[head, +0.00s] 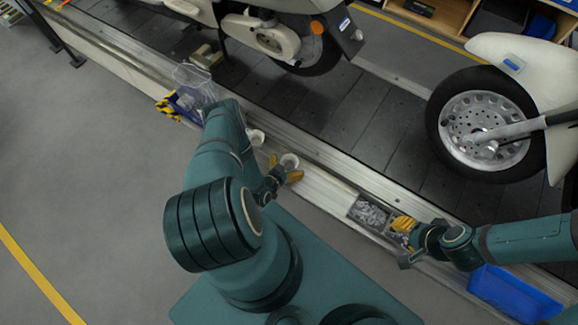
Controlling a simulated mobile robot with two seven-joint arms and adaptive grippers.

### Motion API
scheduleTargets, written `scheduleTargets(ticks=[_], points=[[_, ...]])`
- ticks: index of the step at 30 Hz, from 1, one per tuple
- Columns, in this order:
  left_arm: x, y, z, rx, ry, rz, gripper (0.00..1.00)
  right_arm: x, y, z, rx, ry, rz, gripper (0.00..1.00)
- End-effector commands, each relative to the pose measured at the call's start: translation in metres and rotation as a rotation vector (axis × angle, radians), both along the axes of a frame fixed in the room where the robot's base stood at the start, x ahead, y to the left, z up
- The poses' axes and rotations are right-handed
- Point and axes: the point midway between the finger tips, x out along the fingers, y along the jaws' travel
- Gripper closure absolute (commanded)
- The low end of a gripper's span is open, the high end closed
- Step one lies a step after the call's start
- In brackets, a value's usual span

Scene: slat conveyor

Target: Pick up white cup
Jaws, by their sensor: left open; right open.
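A small white cup (289,160) stands on the pale ledge beside the conveyor. My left gripper (284,168) is open, with one yellow fingertip to the left of this cup and the other at its lower right. I cannot tell whether the fingers touch it. A second white cup (256,137) sits further left on the ledge, partly hidden by my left arm. My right gripper (403,224) is open at the right end of a grey tray of metal parts (370,213), away from the cups; its yellow fingers look close together from here.
A blue bin (513,292) stands at the lower right. A clear plastic bag (194,84) and a yellow-black striped item (168,106) are at the ledge's left. Scooters with wheels (487,125) stand on the dark slat conveyor (330,105). The grey floor at left is clear.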

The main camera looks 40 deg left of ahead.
Motion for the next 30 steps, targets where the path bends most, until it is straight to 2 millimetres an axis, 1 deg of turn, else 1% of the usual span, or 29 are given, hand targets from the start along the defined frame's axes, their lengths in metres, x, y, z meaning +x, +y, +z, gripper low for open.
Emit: scheduleTargets(ticks=[4, 5, 6, 8, 9, 10, 11, 13, 14, 19, 21, 23, 25, 30], points=[[0.000, 0.000, 0.001, 0.000, 0.000, 0.000, 0.00, 0.000, 0.000, 0.001, 0.000, 0.000, 0.000, 0.53], [0.000, 0.000, 0.001, 0.000, 0.000, 0.000, 0.04, 0.000, 0.000, 0.001, 0.000, 0.000, 0.000, 0.53], [0.000, 0.000, 0.001, 0.000, 0.000, 0.000, 0.18, 0.000, 0.000, 0.001, 0.000, 0.000, 0.000, 0.53], [0.000, 0.000, 0.001, 0.000, 0.000, 0.000, 0.39, 0.000, 0.000, 0.001, 0.000, 0.000, 0.000, 0.53], [0.000, 0.000, 0.001, 0.000, 0.000, 0.000, 0.53, 0.000, 0.000, 0.001, 0.000, 0.000, 0.000, 0.53], [0.000, 0.000, 0.001, 0.000, 0.000, 0.000, 0.63, 0.000, 0.000, 0.001, 0.000, 0.000, 0.000, 0.53], [0.000, 0.000, 0.001, 0.000, 0.000, 0.000, 0.65, 0.000, 0.000, 0.001, 0.000, 0.000, 0.000, 0.53], [0.000, 0.000, 0.001, 0.000, -0.001, 0.000, 0.66, 0.000, 0.000, 0.001, 0.000, 0.000, 0.000, 0.53], [0.000, 0.000, 0.001, 0.000, 0.000, 0.000, 0.72, 0.000, 0.000, 0.001, 0.000, 0.000, 0.000, 0.53], [0.000, 0.000, 0.002, 0.000, 0.000, 0.000, 0.72, 0.000, 0.000, 0.001, 0.000, 0.000, 0.000, 0.53], [0.000, 0.001, 0.006, 0.001, -0.001, 0.000, 0.72, 0.000, 0.000, 0.003, 0.000, 0.001, 0.000, 0.53], [0.000, 0.001, 0.013, 0.001, -0.001, 0.000, 0.72, -0.001, 0.000, 0.006, 0.000, 0.002, 0.001, 0.53], [0.000, 0.001, 0.025, 0.000, -0.001, 0.000, 0.72, -0.002, 0.000, 0.012, 0.001, 0.004, 0.000, 0.53], [0.000, 0.001, 0.060, 0.000, -0.001, -0.001, 0.72, -0.004, 0.001, 0.026, 0.003, 0.011, 0.002, 0.53]])
